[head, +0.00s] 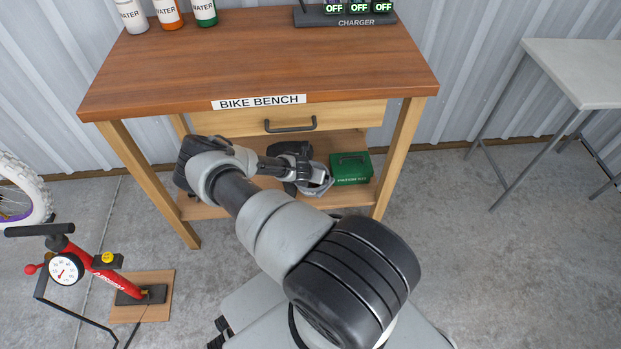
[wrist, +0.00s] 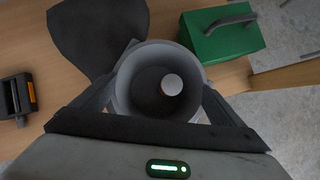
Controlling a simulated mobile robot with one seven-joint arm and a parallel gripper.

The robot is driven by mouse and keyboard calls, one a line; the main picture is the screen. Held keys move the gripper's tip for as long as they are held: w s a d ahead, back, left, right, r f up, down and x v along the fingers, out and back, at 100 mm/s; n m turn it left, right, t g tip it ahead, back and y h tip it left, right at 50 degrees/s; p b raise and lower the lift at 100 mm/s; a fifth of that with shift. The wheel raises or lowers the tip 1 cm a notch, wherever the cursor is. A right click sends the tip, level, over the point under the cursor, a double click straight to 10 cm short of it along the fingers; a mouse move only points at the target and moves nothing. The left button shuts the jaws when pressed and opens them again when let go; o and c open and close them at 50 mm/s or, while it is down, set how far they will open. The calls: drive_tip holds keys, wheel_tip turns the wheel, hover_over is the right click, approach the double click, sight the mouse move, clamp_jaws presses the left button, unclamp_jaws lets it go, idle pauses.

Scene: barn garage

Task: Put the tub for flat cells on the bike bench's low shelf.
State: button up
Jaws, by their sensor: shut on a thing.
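The tub for flat cells (wrist: 130,88) is a round grey tub, seen from above in the wrist view, with a small pale disc at its bottom. It also shows in the head view (head: 318,188), partly covered by my gripper. My gripper (wrist: 160,95) is shut on it, with a finger on either side. The bike bench (head: 250,60) has a low wooden shelf (head: 200,208), and the tub is over this shelf, under the drawer. I cannot tell whether the tub's base touches the shelf.
A green box (head: 350,167) with a handle stands right of the tub. A black saddle (wrist: 100,35) lies beside it on the left, and a pedal (wrist: 18,97) farther left. The drawer (head: 290,118) hangs above. A red pump (head: 100,270) stands on the floor.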

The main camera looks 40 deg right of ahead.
drive_tip(key=shift+w+a+f, duration=0.1)
drive_tip(key=shift+w+f, duration=0.05)
drive_tip(key=shift+f+b, duration=0.55)
drive_tip(key=shift+f, duration=0.1)
drive_tip(key=o, duration=0.9)
drive_tip(key=shift+r, duration=0.15)
drive_tip(key=shift+r+p, duration=0.35)
drive_tip(key=shift+p, duration=0.1)
drive_tip(key=p+v, duration=0.4)
drive_tip(key=v, duration=0.8)
drive_tip(key=shift+r, duration=0.15)
